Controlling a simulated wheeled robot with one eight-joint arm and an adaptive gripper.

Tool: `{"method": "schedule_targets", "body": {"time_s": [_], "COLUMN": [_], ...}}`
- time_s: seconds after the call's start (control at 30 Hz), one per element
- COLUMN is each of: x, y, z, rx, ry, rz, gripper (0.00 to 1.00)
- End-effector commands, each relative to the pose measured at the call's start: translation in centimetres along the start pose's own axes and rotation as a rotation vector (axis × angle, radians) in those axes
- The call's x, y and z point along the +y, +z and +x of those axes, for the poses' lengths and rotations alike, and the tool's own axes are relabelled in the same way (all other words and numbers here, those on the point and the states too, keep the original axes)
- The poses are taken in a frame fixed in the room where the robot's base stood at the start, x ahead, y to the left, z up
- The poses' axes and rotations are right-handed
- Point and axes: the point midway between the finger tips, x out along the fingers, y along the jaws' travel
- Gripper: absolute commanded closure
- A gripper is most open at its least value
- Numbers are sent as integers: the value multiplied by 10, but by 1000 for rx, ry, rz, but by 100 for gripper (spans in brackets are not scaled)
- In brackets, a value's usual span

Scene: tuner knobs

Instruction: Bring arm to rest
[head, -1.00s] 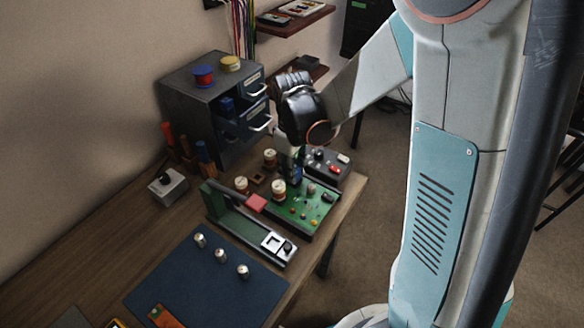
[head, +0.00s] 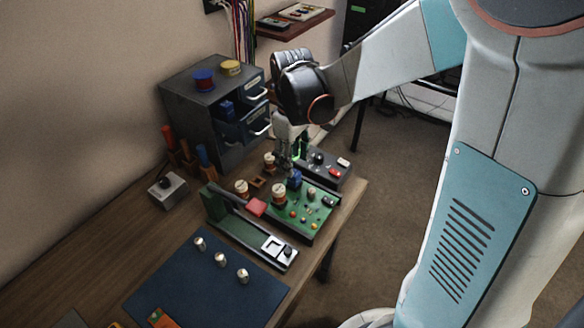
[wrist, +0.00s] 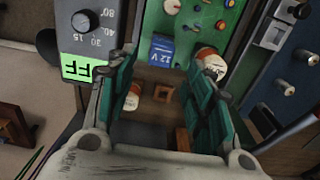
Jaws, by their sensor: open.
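My arm (head: 395,50) reaches in from the right over the workbench. My gripper (head: 286,160) points down above the back edge of the green circuit board (head: 318,214). A blue block marked 12 V (wrist: 161,50) sits on the board beyond the fingertips. It also shows in the head view (head: 295,179), just below the gripper and apart from it.
A grey control box (head: 325,168) stands close behind the board. Cream-and-red spools (head: 279,192) stand nearby. The grey drawer cabinet (head: 205,115), with a drawer open, is at the back left. A blue mat (head: 190,285) with metal knobs (head: 220,259) lies in front.

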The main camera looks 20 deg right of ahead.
Motion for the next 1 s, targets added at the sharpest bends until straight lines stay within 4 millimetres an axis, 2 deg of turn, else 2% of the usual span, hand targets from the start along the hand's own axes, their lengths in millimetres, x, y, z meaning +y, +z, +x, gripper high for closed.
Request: {"method": "schedule_targets", "body": {"time_s": [0.1,0.3,0.67,0.77,1.0], "x": [0,0,-1,-6,-28], "y": [0,0,2,9,41], "z": [-24,-51,-65,-72,-98], "rx": [0,0,6,30,154], "ry": [0,0,5,20,91], "rz": [0,0,7,36,179], "gripper": [52,52,52,52,52]}}
